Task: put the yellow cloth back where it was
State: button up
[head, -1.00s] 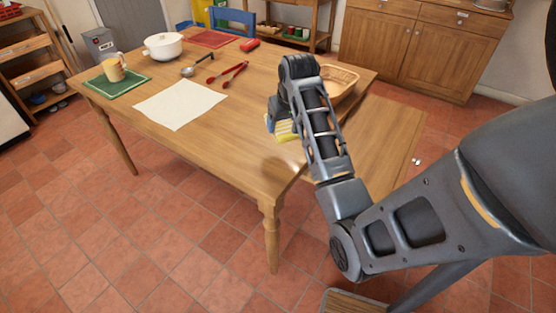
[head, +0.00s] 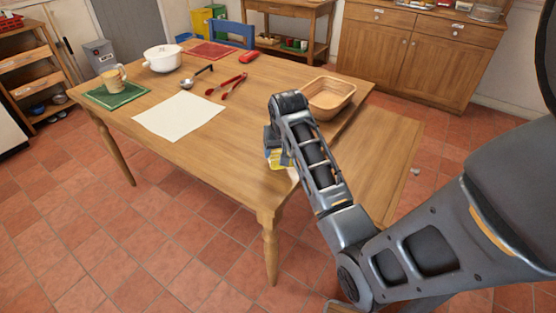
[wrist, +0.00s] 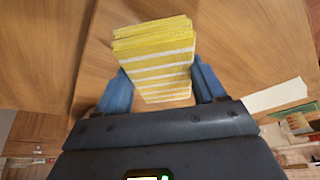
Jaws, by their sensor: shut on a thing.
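The yellow cloth (wrist: 155,65) is a folded stack with white stripes. In the wrist view it sits between the two blue fingers of my gripper (wrist: 163,90), which is shut on it. In the head view a small part of the cloth (head: 276,159) shows beside my gripper (head: 272,152), over the near right part of the wooden table (head: 215,165). My arm hides the rest of it. I cannot tell whether the cloth touches the tabletop.
A white sheet (head: 178,116), red tongs (head: 232,84), a ladle (head: 188,84), a white pot (head: 163,57) and a mug (head: 113,79) on a green mat (head: 117,95) lie further left. A wooden bench (head: 385,150) is at right.

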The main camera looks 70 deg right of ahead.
jog(key=shift+w+a+f, duration=0.2)
jog(key=shift+a+f, duration=0.1)
jog(key=shift+f, duration=1.95)
jog(key=shift+f, duration=0.15)
jog(key=o, duration=0.9)
jog(key=shift+o, duration=0.2)
